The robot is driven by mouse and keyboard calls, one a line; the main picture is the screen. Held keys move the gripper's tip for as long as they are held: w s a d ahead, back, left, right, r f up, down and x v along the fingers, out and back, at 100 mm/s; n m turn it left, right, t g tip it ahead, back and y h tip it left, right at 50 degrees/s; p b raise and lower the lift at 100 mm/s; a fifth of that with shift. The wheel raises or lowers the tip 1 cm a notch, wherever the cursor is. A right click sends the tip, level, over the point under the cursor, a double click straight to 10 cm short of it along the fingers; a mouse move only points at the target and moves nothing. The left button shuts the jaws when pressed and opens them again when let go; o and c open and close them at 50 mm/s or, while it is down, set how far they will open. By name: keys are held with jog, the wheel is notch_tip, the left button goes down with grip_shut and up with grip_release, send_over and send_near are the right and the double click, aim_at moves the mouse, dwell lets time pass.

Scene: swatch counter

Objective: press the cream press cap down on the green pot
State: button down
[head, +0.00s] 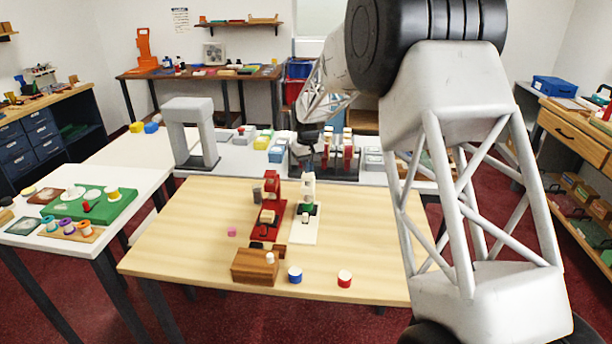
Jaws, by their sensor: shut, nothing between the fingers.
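A small green pot (308,209) stands on the white base plate of a cream press (308,188) near the middle of the wooden table. A cream part sits directly over the pot. It is too small to tell whether this is the press cap or how far down it sits. My gripper (308,138) is a small dark shape at the end of my arm, above and behind the press. It is shut and empty, and apart from the pot. Its fingers are hard to make out at this distance.
A red press (272,200) stands close on the left. In front are a wooden block (255,267), a blue pot (295,275) and a red pot (344,279). A rack of tubes (338,160) stands behind. The table's left side is mostly clear.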

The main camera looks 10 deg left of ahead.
jog(key=shift+f, duration=1.2)
dwell(0.7)
jog(key=shift+r, duration=0.1)
jog(key=shift+r, duration=4)
